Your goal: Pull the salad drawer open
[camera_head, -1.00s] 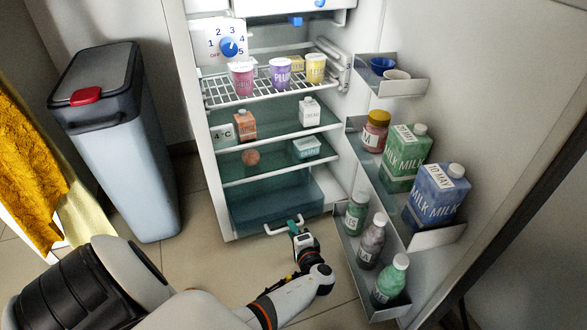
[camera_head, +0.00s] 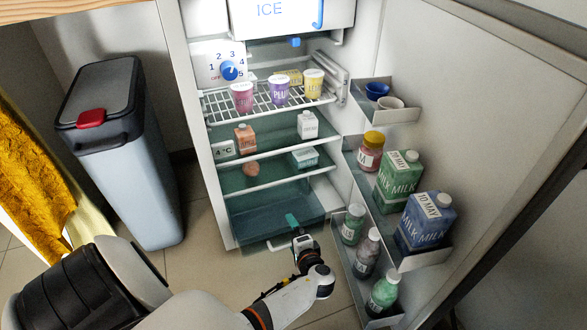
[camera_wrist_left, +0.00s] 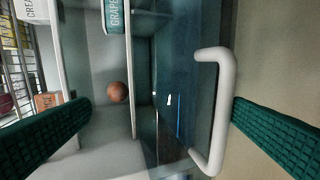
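The salad drawer (camera_head: 265,218) is the blue-green translucent bin at the bottom of the open fridge. Its white bar handle (camera_head: 278,246) is partly hidden by my left gripper (camera_head: 294,230) in the head view. In the left wrist view, the whole handle (camera_wrist_left: 226,105) stands out from the drawer front (camera_wrist_left: 192,110). My left gripper (camera_wrist_left: 160,135) has its two green fingers wide apart, one at each side of the picture. The handle lies between them, nearer the right finger, with no clear contact. My right gripper is not in view.
The fridge door stands open at right, its racks holding bottles (camera_head: 365,250) and milk cartons (camera_head: 425,222) close to my left gripper. A bin (camera_head: 125,160) stands at left. A brown ball (camera_wrist_left: 117,92) lies on the shelf above the drawer.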

